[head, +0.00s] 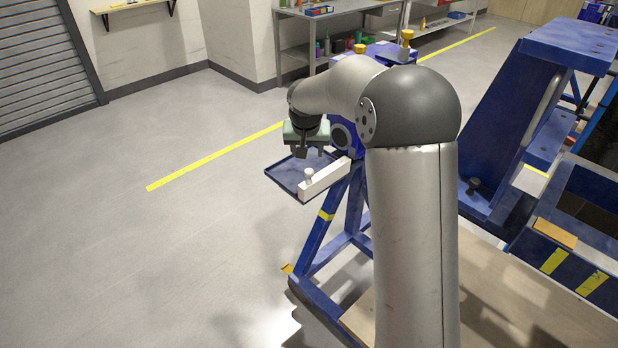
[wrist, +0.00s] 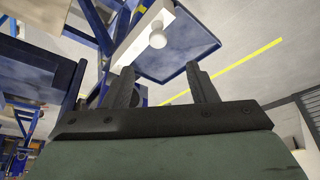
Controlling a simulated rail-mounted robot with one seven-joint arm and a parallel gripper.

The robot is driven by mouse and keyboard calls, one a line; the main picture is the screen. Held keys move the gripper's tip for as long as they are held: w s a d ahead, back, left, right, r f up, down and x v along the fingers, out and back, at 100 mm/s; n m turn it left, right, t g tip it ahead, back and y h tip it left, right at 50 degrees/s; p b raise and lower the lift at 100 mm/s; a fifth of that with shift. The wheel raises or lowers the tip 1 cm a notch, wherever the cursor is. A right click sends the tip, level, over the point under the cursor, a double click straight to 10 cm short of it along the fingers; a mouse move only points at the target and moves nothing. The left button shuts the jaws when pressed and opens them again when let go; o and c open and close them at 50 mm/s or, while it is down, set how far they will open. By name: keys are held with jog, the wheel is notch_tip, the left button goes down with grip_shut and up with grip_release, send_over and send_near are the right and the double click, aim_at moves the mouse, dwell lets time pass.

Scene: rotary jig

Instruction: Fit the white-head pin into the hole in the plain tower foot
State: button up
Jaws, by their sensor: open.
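The white-head pin (head: 308,174) stands upright at a white block (head: 328,177) on a blue tray (head: 284,172). My gripper (head: 310,153) is open and empty, above and just behind the pin in the head view. In the wrist view the round white head (wrist: 158,39) shows beyond the gap between my open fingers (wrist: 160,72), apart from them. The white block (wrist: 135,38) shows beside it. A blue tower (head: 512,125) stands at the right, with a dark knob (head: 473,185) low at its foot. I cannot make out an empty hole or tell which foot is the plain one.
Yellow knobs (head: 407,35) top blue parts behind my arm. A blue frame with a yellow band (head: 326,215) supports the tray. Another blue structure with yellow stripes (head: 554,261) is at the lower right. Floor at the left is clear.

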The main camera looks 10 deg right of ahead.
jog(key=p, duration=0.1)
send_over(309, 173)
jog(key=f, duration=0.4)
jog(key=s+f, duration=0.1)
jog(key=f, duration=0.1)
jog(key=shift+a+f, duration=0.35)
jog(key=shift+f, duration=0.05)
jog(key=x, duration=0.1)
jog(key=p+x, duration=0.1)
jog(key=x, duration=0.1)
jog(key=p+x, duration=0.1)
jog(key=shift+s+d+f, duration=0.2)
jog(key=shift+s+f, duration=0.05)
jog(key=shift+f, duration=0.2)
jog(key=shift+w+f, duration=0.2)
jog(key=shift+f, duration=0.25)
jog(key=c, duration=1)
